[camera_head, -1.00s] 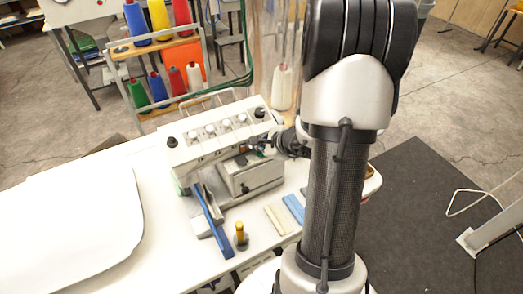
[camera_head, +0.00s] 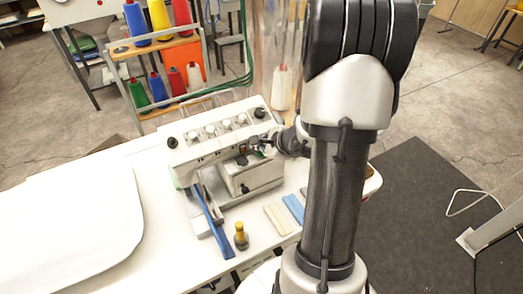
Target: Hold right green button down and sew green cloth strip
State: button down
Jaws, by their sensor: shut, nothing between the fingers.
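The white sewing machine (camera_head: 215,137) stands on the white table, with a row of knobs along its top. My gripper (camera_head: 258,149) is small and dark at the machine's right front, pointing left, shut and empty. It is at or very near the machine's front face; I cannot tell whether it touches. No green button can be made out there. A blue strip (camera_head: 209,212) runs from the machine's left front down toward the table's front edge. No green cloth strip can be made out clearly.
A cream strip (camera_head: 277,219) and a light blue strip (camera_head: 294,208) lie on the table (camera_head: 160,247) beside my arm. A small yellow-topped bottle (camera_head: 241,236) stands at the front. Behind is a rack of thread spools (camera_head: 157,48).

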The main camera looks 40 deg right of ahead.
aim_at(260, 153)
jog(key=shift+r+p, duration=0.4)
jog(key=shift+r, duration=0.45)
notch_tip(260, 153, up, 5)
jog(key=p, duration=0.3)
dwell(0.3)
